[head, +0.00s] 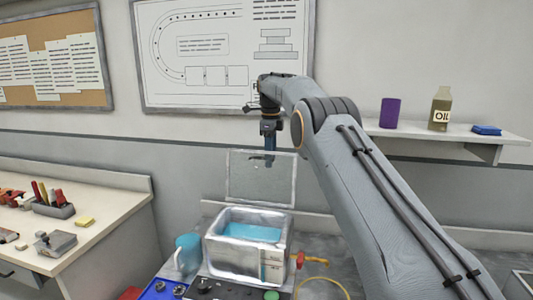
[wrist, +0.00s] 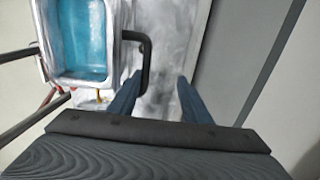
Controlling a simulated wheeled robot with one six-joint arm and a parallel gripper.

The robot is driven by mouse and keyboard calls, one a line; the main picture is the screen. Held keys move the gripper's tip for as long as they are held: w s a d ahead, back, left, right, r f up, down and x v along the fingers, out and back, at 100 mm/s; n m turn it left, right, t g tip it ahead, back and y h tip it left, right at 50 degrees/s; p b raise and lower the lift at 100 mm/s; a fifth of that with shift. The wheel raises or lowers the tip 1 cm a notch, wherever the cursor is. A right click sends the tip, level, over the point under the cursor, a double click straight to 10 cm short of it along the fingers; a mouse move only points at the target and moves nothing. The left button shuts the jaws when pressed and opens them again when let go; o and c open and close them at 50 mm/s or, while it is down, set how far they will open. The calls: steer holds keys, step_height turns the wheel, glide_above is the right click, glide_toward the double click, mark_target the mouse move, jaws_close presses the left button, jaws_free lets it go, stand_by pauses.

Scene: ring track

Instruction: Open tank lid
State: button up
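The tank (head: 215,250) is a pale box with blue liquid (head: 250,232) showing inside, so its top is uncovered. Its framed, see-through lid (head: 240,180) stands upright at the tank's back edge. My gripper (head: 270,162) points down at the lid's upper right part; I cannot tell whether it touches. In the wrist view my gripper (wrist: 160,76) has its two blue fingers well apart, with nothing seen between them. A dark curved handle (wrist: 146,58) is beside the left finger, outside the gap. The tank (wrist: 110,45) lies to the left there.
A blue jug (head: 187,252) stands left of the tank, and a red valve with a yellow part (head: 312,260) is at its right. A workbench (head: 115,215) with tools is at left. A wall shelf (head: 430,133) holds a purple cup and an oil bottle.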

steer(key=o, duration=0.4)
steer(key=shift+w+d+f, duration=0.25)
steer(key=shift+w+f, duration=0.45)
steer(key=shift+f, duration=0.1)
steer(key=shift+o, duration=0.9)
steer(key=shift+w+a, duration=0.1)
steer(key=shift+w, duration=0.05)
steer(key=shift+s+a+r, duration=0.15)
steer(key=shift+s+r, duration=0.15)
steer(key=shift+r, duration=0.15)
steer(key=shift+s+a+r, duration=0.15)
steer(key=shift+s+r, duration=0.1)
steer(key=shift+r, duration=0.2)
steer(key=c, duration=0.6)
steer(key=shift+d+r, duration=0.1)
steer(key=shift+r, duration=0.05)
steer(key=r, duration=0.2)
steer(key=r+b, duration=0.1)
steer(key=r, duration=0.4)
steer(key=shift+s+a+r+b, duration=0.1)
steer(key=shift+s+a+b, duration=0.15)
steer(key=shift+s+b, duration=0.1)
